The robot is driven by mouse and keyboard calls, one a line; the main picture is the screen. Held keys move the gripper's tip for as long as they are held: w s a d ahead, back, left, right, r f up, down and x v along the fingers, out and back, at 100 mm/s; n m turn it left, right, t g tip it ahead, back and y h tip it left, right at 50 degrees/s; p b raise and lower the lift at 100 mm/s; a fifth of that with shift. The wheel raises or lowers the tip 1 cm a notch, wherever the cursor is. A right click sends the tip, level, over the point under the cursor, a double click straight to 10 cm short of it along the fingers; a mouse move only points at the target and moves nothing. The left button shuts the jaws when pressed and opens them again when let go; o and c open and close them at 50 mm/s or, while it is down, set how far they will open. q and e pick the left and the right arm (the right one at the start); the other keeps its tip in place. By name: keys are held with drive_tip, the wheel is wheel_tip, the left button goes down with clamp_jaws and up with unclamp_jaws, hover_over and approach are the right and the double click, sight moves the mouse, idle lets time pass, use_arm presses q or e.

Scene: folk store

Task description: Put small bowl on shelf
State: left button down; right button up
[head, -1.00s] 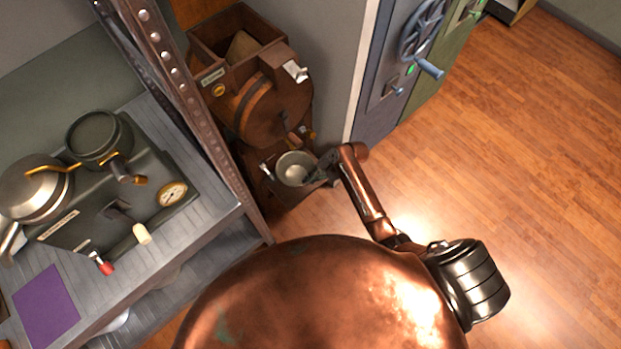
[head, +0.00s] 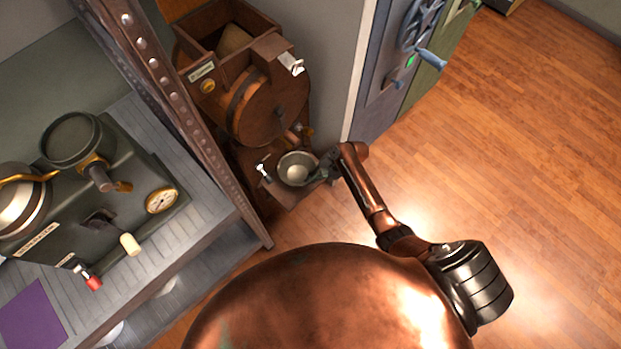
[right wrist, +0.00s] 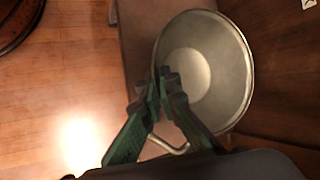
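The small bowl (head: 297,168), a grey metal bowl, is at the low wooden ledge under the wooden drum machine in the head view. I cannot tell whether it touches the ledge. In the right wrist view the bowl (right wrist: 212,70) shows its open inside, with a thin curved handle below. My right gripper (head: 328,165) reaches its right rim in the head view. In the right wrist view its green fingers (right wrist: 165,85) come together across the rim and appear shut on it. The grey metal shelf (head: 190,235) stands at the left. My left gripper is not in view.
The wooden drum machine (head: 268,105) stands close behind the bowl. A rusty perforated post (head: 165,95) rises at the shelf's edge. The shelf top carries a dark machine with a gauge (head: 161,201) and a purple sheet (head: 32,312). Open wooden floor (head: 510,150) lies to the right.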

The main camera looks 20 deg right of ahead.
drive_tip(key=o, duration=0.5)
